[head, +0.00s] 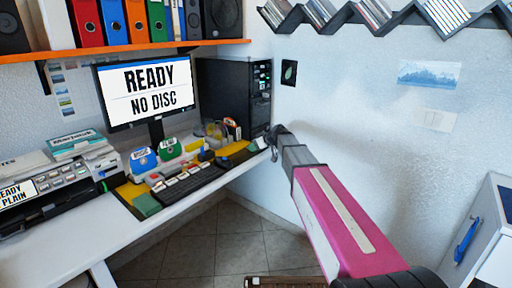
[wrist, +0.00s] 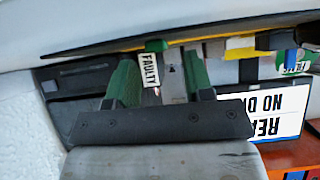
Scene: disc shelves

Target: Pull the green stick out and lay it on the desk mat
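A small green stick (wrist: 157,45) with a white FAULTY tag (wrist: 150,69) shows in the wrist view, which is upside down. It appears between the two green fingers of my gripper (wrist: 159,60), with gaps on both sides; I cannot tell its depth. The gripper is open. In the head view my gripper (head: 272,134) is at the desk's right end, beside the black computer tower (head: 236,95); its fingers and the stick cannot be made out there. The desk mat, apparently yellow (head: 131,191), lies under and around the keyboard (head: 187,184).
Blue and green tagged holders (head: 143,161) stand behind the keyboard. A monitor (head: 147,92) reads READY NO DISC. A printer (head: 50,187) is at left. An orange-edged shelf (head: 120,48) hangs above the desk. A white cabinet (head: 485,240) is at right.

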